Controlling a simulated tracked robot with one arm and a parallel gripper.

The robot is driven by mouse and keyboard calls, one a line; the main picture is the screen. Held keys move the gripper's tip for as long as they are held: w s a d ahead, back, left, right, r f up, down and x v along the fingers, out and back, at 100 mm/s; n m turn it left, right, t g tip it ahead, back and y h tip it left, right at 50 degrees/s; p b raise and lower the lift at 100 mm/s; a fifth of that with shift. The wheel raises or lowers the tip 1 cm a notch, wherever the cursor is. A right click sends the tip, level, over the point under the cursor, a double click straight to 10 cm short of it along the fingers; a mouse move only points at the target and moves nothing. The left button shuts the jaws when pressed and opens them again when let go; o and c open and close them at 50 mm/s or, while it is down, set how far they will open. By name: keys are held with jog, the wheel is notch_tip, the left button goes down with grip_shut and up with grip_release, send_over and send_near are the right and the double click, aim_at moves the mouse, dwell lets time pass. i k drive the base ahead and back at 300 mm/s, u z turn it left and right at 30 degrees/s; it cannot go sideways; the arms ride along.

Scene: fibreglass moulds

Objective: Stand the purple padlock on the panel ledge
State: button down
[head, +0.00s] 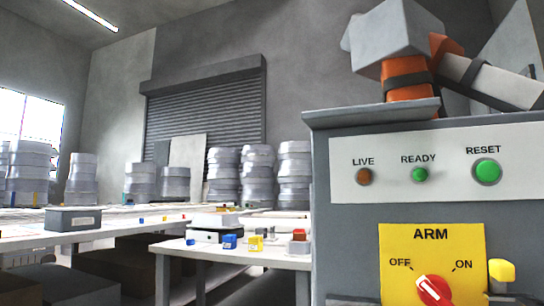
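The grey control panel (322,190) fills the right side of the view, close to me. Its ledge (340,116) runs along the top and sticks out a little over the face. The left part of the ledge is bare. I see no purple padlock anywhere in this view. I cannot make out my gripper or its fingertips. Grey and orange jointed parts (408,85) with dark bands stand above the right part of the ledge; I cannot tell whether they touch it.
The panel has lamps, a green RESET button (487,171) and a red ARM switch (433,291), with a yellow block (502,271) beside it. A white table (235,257) left of the panel holds small coloured blocks. A long bench (60,238) and grey mould stacks (257,175) stand behind.

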aim_at(382, 113)
jog(key=u, duration=0.3)
jog(key=i, duration=1)
jog(key=u, duration=0.1)
